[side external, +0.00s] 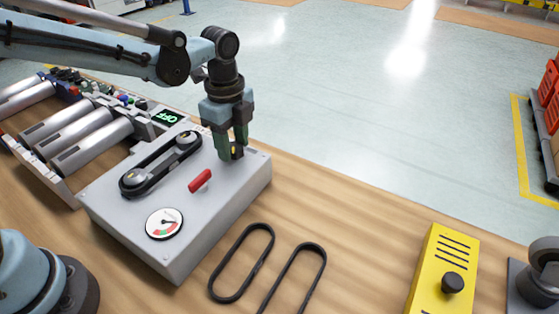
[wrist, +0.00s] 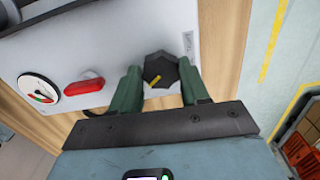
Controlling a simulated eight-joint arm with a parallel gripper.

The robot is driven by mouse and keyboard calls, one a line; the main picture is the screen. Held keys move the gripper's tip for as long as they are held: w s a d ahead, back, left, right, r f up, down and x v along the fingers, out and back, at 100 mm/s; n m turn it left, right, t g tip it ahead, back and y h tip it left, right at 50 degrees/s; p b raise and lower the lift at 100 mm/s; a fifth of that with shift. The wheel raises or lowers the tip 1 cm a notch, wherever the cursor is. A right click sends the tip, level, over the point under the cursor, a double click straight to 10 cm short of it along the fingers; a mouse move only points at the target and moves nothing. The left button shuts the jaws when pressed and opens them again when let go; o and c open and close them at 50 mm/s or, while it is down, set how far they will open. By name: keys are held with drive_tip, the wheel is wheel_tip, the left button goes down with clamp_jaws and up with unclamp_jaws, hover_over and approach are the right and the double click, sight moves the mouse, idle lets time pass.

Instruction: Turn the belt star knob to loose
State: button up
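The dark belt star knob (wrist: 158,68) with a yellow pointer mark sits near a corner of the grey machine box (side external: 115,212). In the wrist view the yellow mark slants from lower left to upper right. My gripper (side external: 231,153) points down over the knob, with one green finger on each side of it. In the wrist view the gripper (wrist: 160,80) fits snugly around the knob, with no clear gap at either side. In the side view the fingers partly hide the knob. The belt (side external: 158,168) runs around two pulleys on the box.
A red handle (side external: 200,181) and a round gauge (side external: 164,223) are on the box beside the knob. Two loose black belts (side external: 242,262) lie on the wooden table. A yellow box with a black knob (side external: 442,272) stands at the right. Metal rollers (side external: 92,146) are at the left.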

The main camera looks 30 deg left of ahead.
drive_tip(key=shift+c, duration=1)
